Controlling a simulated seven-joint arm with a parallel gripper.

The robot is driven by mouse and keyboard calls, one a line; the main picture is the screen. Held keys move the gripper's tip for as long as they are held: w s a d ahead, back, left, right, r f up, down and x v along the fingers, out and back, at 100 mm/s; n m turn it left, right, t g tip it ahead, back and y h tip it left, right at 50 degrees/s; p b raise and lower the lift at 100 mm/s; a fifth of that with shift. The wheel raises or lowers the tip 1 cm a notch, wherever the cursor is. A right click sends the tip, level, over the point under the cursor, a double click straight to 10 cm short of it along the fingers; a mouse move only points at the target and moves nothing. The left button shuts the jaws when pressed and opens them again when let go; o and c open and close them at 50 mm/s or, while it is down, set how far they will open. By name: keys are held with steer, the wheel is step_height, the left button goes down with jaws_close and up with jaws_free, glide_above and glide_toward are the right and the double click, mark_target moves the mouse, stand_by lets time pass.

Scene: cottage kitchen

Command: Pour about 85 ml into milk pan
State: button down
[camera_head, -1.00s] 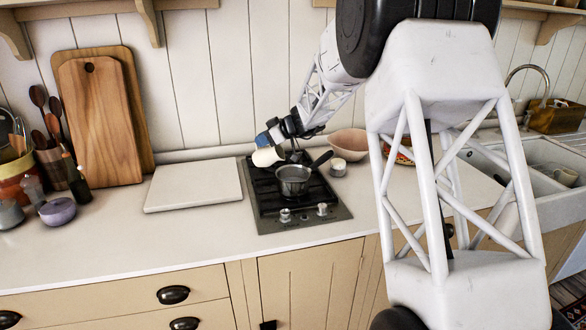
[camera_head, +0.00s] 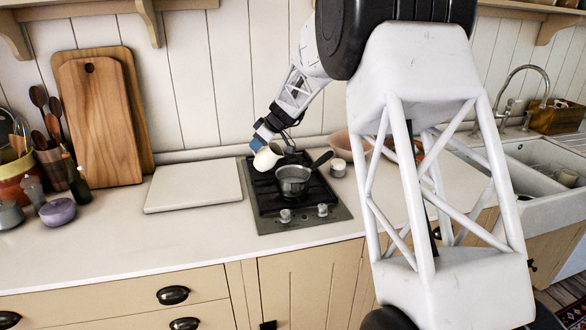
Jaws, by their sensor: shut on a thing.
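The milk pan (camera_head: 293,181), a small dark metal saucepan with a black handle pointing up and right, stands on the black hob (camera_head: 265,205). My gripper (camera_head: 262,143) is shut on a small cream jug (camera_head: 266,159). The jug is held tilted, above and to the left of the pan, near the hob's back left corner. Its contents and any stream of liquid cannot be made out. The fingertips are small and partly hidden behind the jug.
A white board (camera_head: 193,186) lies left of the hob. A small pale pot (camera_head: 338,167) stands right of it, with a pinkish bowl (camera_head: 350,144) behind, partly hidden by my arm. Wooden boards (camera_head: 98,120) lean on the wall. The front counter is clear.

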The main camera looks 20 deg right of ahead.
steer(key=w+a+f+g+h, duration=0.3)
steer(key=a+f+g+h, duration=0.1)
steer(key=f+h, duration=0.3)
steer(key=shift+w+a+f, duration=0.15)
steer(key=shift+a+f, duration=0.4)
steer(key=shift+a, duration=0.35)
stand_by(0.3)
stand_by(0.8)
